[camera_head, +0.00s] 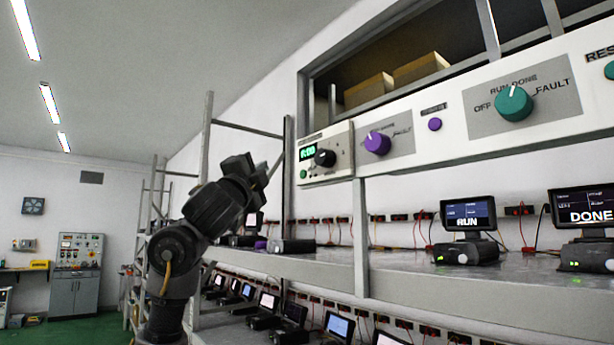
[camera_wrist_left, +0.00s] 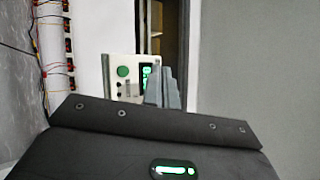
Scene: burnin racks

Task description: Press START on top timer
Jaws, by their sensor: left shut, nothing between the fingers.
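The top timer (camera_head: 340,168) is a pale panel at the left end of the upper rail in the head view. It has a green lit display (camera_head: 308,152), a black knob (camera_head: 325,157) and a small green button (camera_head: 303,174) below the display. Its labels are too small to read. My left gripper (camera_head: 262,176) is shut and empty, to the left of the timer and apart from it. In the left wrist view the closed fingers (camera_wrist_left: 163,88) cover part of the timer panel (camera_wrist_left: 115,90); its round green button (camera_wrist_left: 123,71) shows left of them. My right gripper is not in view.
The rail right of the timer carries a purple knob (camera_head: 377,143), a purple button (camera_head: 435,124) and a teal knob (camera_head: 514,103). A rack post (camera_head: 360,238) stands below the timer. Shelves hold several small monitors, one reading RUN (camera_head: 468,213). Open floor (camera_head: 85,325) lies at the left.

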